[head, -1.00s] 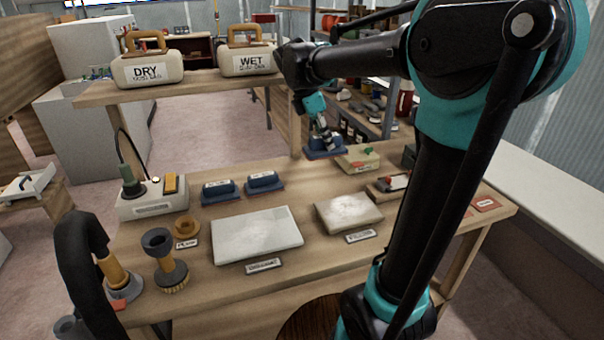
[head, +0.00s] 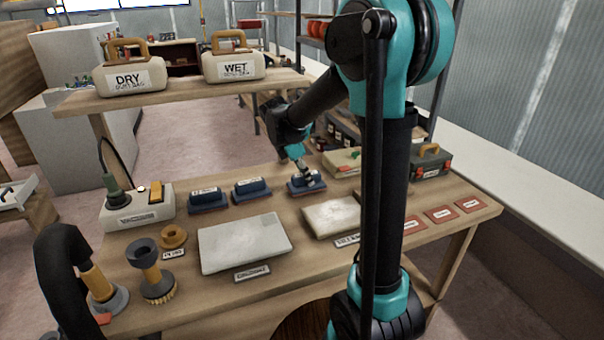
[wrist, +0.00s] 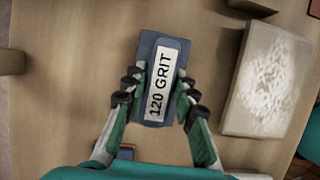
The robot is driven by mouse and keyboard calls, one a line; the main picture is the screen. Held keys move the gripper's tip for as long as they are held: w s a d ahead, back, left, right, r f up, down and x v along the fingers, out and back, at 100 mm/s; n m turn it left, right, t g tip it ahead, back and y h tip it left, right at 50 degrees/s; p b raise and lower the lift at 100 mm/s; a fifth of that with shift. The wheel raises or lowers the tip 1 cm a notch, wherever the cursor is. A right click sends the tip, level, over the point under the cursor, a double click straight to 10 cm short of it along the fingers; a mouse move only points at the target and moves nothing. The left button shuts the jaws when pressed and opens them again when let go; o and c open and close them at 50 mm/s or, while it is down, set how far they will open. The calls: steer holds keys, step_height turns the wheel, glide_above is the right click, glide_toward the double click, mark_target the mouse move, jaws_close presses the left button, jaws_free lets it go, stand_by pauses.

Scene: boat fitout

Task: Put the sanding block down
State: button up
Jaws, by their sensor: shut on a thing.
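The sanding block (head: 304,183) is blue with a white label that reads "120 GRIT" in the wrist view (wrist: 163,78). My gripper (head: 307,176) is shut on it, with green and black fingers on both long sides in the wrist view (wrist: 156,90). The block is at the back of the workbench (head: 190,275), right of two similar blue blocks (head: 207,198) (head: 252,190). It looks low, at or just above the bench top; I cannot tell whether it touches.
A pale slab (head: 243,243) and a second pale block (head: 331,217) lie in front. A vacuum unit (head: 138,208) stands left, and a toolbox (head: 431,163) stands back right.

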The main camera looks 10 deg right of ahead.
steer(key=shift+w+a, duration=0.15)
steer(key=shift+w, duration=0.4)
steer(key=w, duration=0.2)
steer(key=shift+w+a+f, duration=0.25)
steer(key=shift+w+f, duration=0.1)
steer(key=shift+w, duration=0.05)
steer(key=shift+f, duration=0.25)
steer(key=shift+f, duration=0.15)
steer(key=o, duration=1)
steer(key=shift+s+r, duration=0.1)
steer(key=shift+r, duration=0.25)
steer(key=a, duration=0.4)
steer(key=s+a, duration=0.1)
steer(key=a, duration=0.3)
steer(key=s+a, duration=0.1)
steer(key=a, duration=0.3)
steer(key=shift+s+a+r, duration=0.15)
steer(key=shift+r, duration=0.25)
